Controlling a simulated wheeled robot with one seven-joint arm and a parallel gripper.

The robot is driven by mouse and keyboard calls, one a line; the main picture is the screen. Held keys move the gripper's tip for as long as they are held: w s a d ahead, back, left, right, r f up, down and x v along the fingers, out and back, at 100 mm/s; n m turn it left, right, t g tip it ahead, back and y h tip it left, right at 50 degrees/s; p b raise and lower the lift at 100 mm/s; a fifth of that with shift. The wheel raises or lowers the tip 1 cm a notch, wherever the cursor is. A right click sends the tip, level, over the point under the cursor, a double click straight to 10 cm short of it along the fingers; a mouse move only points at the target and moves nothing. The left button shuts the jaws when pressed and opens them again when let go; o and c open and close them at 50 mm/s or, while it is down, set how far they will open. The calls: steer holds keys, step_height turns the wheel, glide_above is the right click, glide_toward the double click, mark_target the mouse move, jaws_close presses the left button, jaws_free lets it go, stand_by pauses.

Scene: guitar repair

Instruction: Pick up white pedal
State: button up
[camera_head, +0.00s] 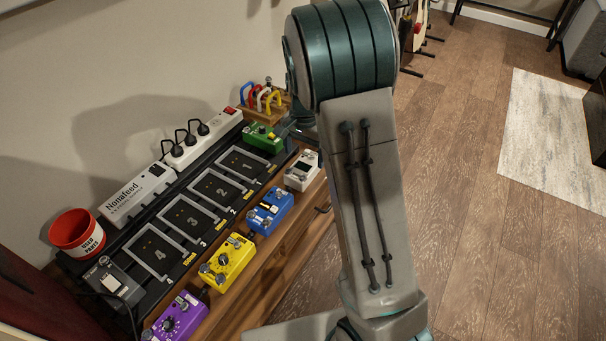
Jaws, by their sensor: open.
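The white pedal (302,171) lies on the wooden bench at the front edge of the pedal board, just left of my arm. It has dark knobs and a pale footswitch, and looks uncovered. My gripper (289,131) shows only in part, beyond the white pedal and by the green pedal; my arm hides much of it. It is open and apart from the white pedal. I see nothing held in it.
A green pedal (263,138) sits on the black pedal board (181,189), which has numbered empty frames. Blue (270,210), yellow (227,262) and purple (175,319) pedals line the front. A red cup (77,233) and power strips stand behind. The floor at right is mostly clear.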

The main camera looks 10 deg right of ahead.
mark_target(303, 166)
steer(key=f+b, duration=0.1)
steer(key=f, duration=0.2)
steer(key=f+b, duration=0.1)
steer(key=f, duration=0.1)
steer(key=shift+s+a+f, duration=0.2)
steer(key=shift+f, duration=0.2)
steer(key=shift+r, duration=0.1)
steer(key=c, duration=1.3)
